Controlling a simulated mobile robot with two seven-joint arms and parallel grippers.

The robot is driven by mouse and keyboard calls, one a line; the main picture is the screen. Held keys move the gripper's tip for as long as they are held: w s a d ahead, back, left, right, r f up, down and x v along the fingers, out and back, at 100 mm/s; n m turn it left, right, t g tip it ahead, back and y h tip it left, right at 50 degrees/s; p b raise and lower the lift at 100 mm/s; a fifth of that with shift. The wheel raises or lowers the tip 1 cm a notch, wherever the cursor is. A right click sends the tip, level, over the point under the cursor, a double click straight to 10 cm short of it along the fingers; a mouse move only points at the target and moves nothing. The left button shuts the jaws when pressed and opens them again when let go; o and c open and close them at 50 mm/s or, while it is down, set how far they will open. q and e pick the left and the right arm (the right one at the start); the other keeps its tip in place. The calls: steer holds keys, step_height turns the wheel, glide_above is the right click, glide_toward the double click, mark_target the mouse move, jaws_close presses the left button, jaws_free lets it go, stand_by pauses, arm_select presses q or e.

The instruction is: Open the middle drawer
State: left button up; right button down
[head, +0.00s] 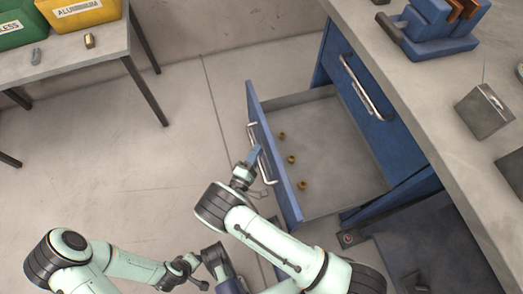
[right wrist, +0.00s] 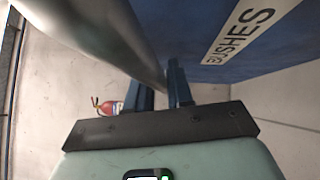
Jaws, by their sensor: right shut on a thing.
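A blue drawer (head: 345,140) stands pulled well out from the cabinet under the workbench, with its grey inside showing. Three small brass bushes (head: 291,159) lie in it near the front. My right gripper (head: 256,155) is shut on the drawer's metal handle (head: 268,172), at the outer side of the front. In the right wrist view, the grey handle bar (right wrist: 130,45) runs into my fingers (right wrist: 167,88), beside the blue front with a partly visible label (right wrist: 240,35). My left gripper (head: 192,277) is low in the head view, apart from the drawer; its jaw opening is unclear.
A closed blue drawer front with a handle (head: 366,88) is on the cabinet. The workbench (head: 420,120) carries a blue vise (head: 440,25) and a metal block (head: 485,110). A table (head: 85,50) with green and yellow bins is at upper left. Floor on the left is clear.

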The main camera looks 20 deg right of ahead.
arm_select(q)
steer(key=shift+s+a+f, duration=0.1)
steer(key=shift+a+f, duration=0.05)
steer(key=shift+a, duration=0.1)
arm_select(e)
steer(key=shift+w+a, duration=0.1)
steer(key=shift+a, duration=0.85)
steer(key=c, duration=1.1)
jaws_free()
arm_select(q)
steer(key=shift+s+a+f+g+b, duration=0.15)
steer(key=shift+s+f+g+b, duration=0.3)
steer(key=shift+s+f, duration=0.3)
arm_select(e)
steer(key=v, duration=1.3)
arm_select(q)
steer(key=shift+r, duration=0.15)
arm_select(e)
steer(key=shift+a, duration=0.1)
